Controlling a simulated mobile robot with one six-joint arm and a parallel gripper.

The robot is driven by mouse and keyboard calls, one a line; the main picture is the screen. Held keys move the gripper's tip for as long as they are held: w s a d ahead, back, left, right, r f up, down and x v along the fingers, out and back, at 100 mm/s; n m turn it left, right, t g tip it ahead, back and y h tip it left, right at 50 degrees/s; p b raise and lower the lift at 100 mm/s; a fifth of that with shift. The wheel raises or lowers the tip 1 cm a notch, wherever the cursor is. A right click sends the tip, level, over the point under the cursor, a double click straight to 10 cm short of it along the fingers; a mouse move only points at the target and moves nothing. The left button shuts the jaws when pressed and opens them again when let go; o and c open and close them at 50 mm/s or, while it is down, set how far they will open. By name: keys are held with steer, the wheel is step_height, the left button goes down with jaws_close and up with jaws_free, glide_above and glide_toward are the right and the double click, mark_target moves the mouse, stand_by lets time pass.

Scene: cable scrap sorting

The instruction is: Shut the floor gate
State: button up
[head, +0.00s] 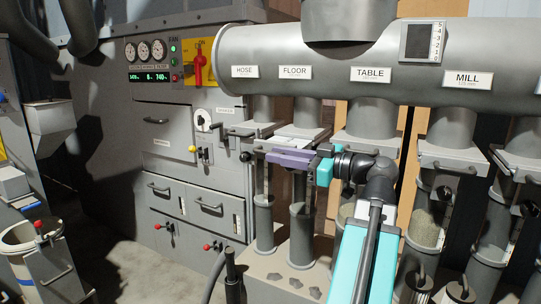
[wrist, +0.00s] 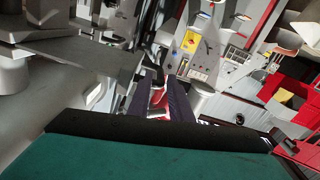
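The floor gate (head: 303,132) is a pale plate in the duct branch below the FLOOR label (head: 295,72) in the head view. My gripper (head: 286,158), with purple fingers and a turquoise body, reaches in from the right, just below and in front of this plate. In the wrist view the two fingers (wrist: 162,100) stand apart with a gap between them, and I see no handle held there. The gate's front edge and handle are partly hidden behind my gripper. I cannot tell how far the plate is pulled out, nor whether my fingers touch it.
The hose gate (head: 255,130) is close on the left, the table gate (head: 371,146) and mill gate (head: 455,160) on the right. The large grey duct (head: 350,55) runs above. A grey cabinet (head: 190,190) with handles and knobs stands at left. Clear tubes hang below.

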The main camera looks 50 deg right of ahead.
steer(key=shift+x, duration=1.8)
jaws_close()
